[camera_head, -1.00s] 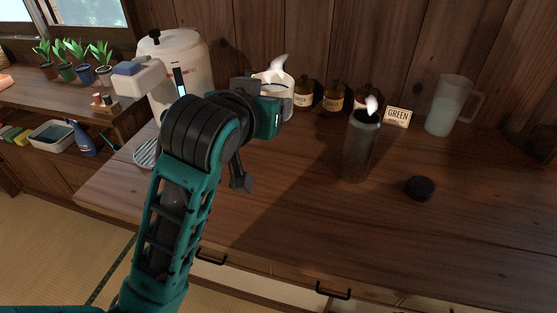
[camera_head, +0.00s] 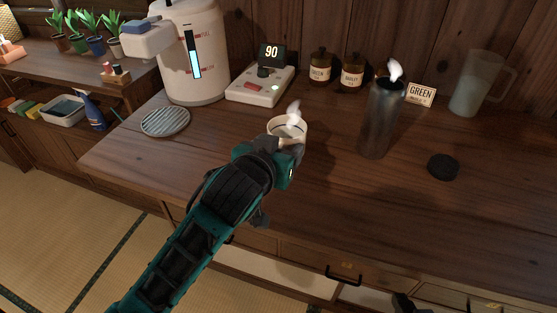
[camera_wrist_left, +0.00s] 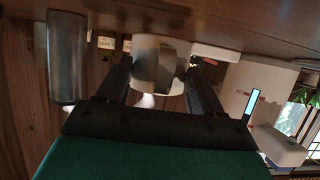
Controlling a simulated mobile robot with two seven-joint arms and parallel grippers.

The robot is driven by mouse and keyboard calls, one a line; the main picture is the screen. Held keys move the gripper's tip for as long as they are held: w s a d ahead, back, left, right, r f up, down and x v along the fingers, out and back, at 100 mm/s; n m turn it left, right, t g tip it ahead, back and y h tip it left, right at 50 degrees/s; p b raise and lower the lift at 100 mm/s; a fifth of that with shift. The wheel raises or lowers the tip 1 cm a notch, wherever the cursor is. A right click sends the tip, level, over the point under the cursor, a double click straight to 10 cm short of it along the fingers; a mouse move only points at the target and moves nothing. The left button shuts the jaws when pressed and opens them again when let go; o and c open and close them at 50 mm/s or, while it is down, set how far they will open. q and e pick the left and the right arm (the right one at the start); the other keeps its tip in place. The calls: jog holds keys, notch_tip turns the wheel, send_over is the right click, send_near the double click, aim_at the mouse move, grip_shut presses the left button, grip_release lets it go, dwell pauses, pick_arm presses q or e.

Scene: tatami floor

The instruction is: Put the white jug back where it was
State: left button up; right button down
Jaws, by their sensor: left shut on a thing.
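The white jug (camera_head: 287,127) is a small pale vessel with white steam above it, near the middle of the counter in the head view. My left gripper (camera_head: 290,145) is shut on it from the front. In the left wrist view the jug (camera_wrist_left: 160,62) sits between the two fingers. I cannot tell whether its base touches the counter. A round grey slatted mat (camera_head: 165,121) lies empty to the left. A dark piece at the bottom edge looks like my right gripper (camera_head: 408,302); its jaws are unclear.
A tall dark steaming cylinder (camera_head: 379,125) stands right of the jug, with a black lid (camera_head: 443,167) beside it. A white dispenser (camera_head: 193,60) stands back left. Amber jars (camera_head: 352,72), a GREEN sign (camera_head: 421,95) and a clear pitcher (camera_head: 474,85) line the back.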

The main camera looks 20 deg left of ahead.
pick_arm(q)
jog(key=shift+f, duration=1)
jog(key=shift+f, duration=0.1)
jog(key=o, duration=1.5)
